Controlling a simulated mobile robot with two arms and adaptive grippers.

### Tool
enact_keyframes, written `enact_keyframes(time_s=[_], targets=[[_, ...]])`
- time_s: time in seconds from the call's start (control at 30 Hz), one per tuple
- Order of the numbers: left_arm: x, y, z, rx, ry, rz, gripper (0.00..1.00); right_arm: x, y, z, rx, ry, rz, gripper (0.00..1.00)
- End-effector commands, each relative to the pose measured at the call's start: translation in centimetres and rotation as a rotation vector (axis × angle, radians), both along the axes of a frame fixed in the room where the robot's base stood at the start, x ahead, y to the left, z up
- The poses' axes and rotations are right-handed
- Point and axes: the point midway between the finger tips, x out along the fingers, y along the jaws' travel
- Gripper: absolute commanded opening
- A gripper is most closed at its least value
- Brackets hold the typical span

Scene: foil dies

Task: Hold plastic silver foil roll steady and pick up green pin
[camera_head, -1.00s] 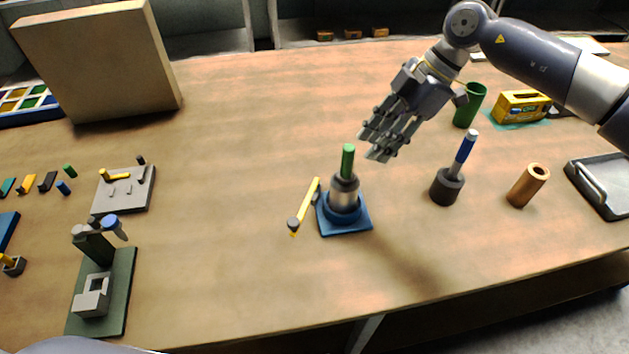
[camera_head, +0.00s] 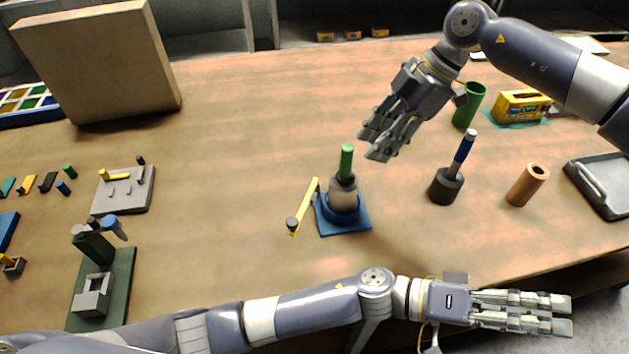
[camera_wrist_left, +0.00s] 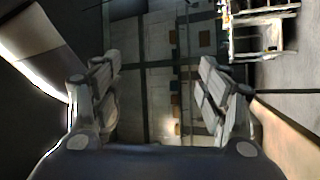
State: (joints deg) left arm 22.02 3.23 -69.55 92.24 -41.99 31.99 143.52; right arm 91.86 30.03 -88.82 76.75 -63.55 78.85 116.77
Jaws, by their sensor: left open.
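The silver foil roll (camera_head: 343,196) stands upright on a blue square base (camera_head: 352,228) near the middle of the table. The green pin (camera_head: 347,160) stands upright out of the roll's top. My right gripper (camera_head: 374,146) is above and to the right of the pin in the head view, its fingers apart, empty and not touching it. My left gripper (camera_head: 572,313) is at the lower right, past the table's front edge and away from the roll. It is open and empty; its spread fingers also show in the left wrist view (camera_wrist_left: 160,82).
A yellow bar (camera_head: 306,203) sits just left of the base. A dark holder (camera_head: 446,188) with a blue-topped rod, a copper tube (camera_head: 528,184) and a grey tray (camera_head: 598,178) stand to the right. A green fixture (camera_head: 122,285) is at the left.

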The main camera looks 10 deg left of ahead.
Motion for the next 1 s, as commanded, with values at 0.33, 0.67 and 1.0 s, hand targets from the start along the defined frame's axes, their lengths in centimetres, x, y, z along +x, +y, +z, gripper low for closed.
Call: enact_keyframes(time_s=[0.33,0.67,1.0], targets=[[8.5,10.8,3.3,-0.143,0.51,-0.03,0.69,0.0,0.0,0.0,0.0,0.0,0.0,0.33],[17.1,22.6,6.6,-0.372,0.975,-0.052,0.69,0.0,0.0,0.0,0.0,0.0,0.0,0.33],[23.3,33.1,9.3,-0.614,1.241,-0.064,0.69,0.0,0.0,0.0,0.0,0.0,0.0,0.33]])
